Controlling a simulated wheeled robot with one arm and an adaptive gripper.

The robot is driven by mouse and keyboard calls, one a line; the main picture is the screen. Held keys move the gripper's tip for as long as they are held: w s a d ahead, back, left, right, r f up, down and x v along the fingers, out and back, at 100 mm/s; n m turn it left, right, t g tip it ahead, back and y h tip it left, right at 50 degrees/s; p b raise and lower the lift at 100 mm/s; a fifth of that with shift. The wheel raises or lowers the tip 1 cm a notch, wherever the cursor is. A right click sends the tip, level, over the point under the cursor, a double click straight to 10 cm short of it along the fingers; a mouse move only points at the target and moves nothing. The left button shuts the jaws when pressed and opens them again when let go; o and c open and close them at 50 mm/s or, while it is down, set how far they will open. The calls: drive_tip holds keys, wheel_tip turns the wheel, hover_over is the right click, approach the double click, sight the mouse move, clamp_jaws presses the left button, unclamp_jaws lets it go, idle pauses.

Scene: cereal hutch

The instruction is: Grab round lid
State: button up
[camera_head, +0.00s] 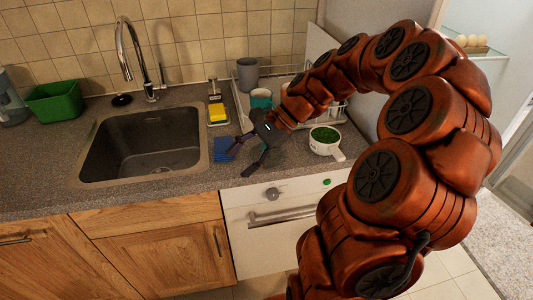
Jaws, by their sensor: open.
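A small flat round black disc (122,100) lies on the counter behind the sink, left of the faucet; it looks like a lid or a plug, and I cannot tell which. No other round lid is clear in this view. My gripper (241,159) is open above the counter, right of the sink, its fingers pointing left and down. It is well to the right of the disc, with the sink between them. My arm hides part of the counter and dish rack.
The sink (95,165) has a tall faucet (133,50). A blue cloth or pad (223,148) lies near my gripper. A yellow sponge (217,113), teal mug (260,98), grey cup (247,75) and white handled pot (322,148) stand nearby. A green tub (54,105) is at left.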

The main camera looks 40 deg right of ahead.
drive_tip(key=w+d+f+m+t, duration=0.1)
drive_tip(key=d+m+t, duration=0.15)
drive_tip(key=d, duration=0.35)
drive_tip(key=w+d+f+m+t, duration=0.1)
drive_tip(key=w+d+m+t, duration=0.1)
drive_tip(key=d+m, duration=0.35)
drive_tip(key=m+t, duration=0.2)
drive_tip(key=m, duration=0.1)
approach(266, 145)
drive_tip(key=shift+s+d+r+b, duration=0.2)
drive_tip(key=shift+s, duration=0.15)
drive_tip(key=shift+s+d+r+b, duration=0.2)
drive_tip(key=shift+s, duration=0.15)
drive_tip(key=shift+w+t, duration=0.1)
drive_tip(key=shift+t, duration=0.15)
drive_tip(key=p+x, duration=0.1)
drive_tip(key=x, duration=0.4)
drive_tip(key=shift+w+a+f+p, duration=0.1)
drive_tip(key=shift+a+f+p, duration=0.1)
drive_tip(key=shift+p, duration=0.1)
drive_tip(key=shift+f+p+x, duration=0.1)
drive_tip(key=shift+p+x, duration=0.35)
drive_tip(key=shift+x, duration=1.1)
drive_tip(key=shift+f+p+x, duration=0.15)
drive_tip(key=shift+p+x, duration=0.3)
drive_tip(key=shift+x, duration=1.05)
clamp_jaws()
